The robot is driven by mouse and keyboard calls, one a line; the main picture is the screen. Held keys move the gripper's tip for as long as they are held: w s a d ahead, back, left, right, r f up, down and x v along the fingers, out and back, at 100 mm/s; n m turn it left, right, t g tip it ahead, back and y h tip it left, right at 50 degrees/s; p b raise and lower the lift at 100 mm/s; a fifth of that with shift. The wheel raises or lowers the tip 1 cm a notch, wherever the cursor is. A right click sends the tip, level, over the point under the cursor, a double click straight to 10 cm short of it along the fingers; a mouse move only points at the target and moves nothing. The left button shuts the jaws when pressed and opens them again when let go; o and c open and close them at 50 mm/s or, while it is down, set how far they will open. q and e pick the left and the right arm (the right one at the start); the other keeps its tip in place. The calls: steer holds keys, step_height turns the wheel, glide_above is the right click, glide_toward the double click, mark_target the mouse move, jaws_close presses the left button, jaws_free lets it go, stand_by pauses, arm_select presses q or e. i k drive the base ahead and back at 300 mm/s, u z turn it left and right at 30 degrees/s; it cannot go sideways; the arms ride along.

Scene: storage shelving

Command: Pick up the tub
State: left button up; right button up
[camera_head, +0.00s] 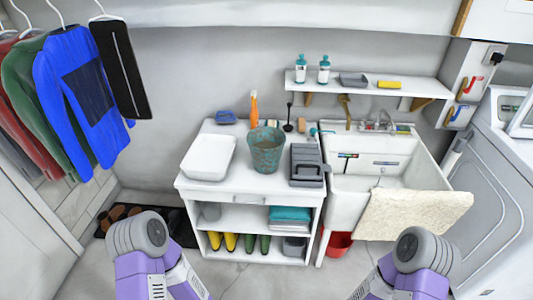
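A white rectangular tub (208,157) with an open top sits on the left part of the white shelf unit's top (246,187). It looks empty, and nothing touches it from above. Only purple and grey links of my two arms show at the bottom edge, left and right. Neither gripper is in view, so I cannot see whether they are open or shut.
Right of the tub stand a teal-and-rust bucket (266,150) and a dark grey box (306,165). An orange bottle (254,107) and a blue item (226,117) are behind. A sink (347,205) with a draped cream towel (413,214) stands right. Clothes (83,95) hang left.

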mark_target(265, 144)
steer(key=u, duration=0.25)
steer(key=i, duration=1.25)
steer(key=z, duration=0.25)
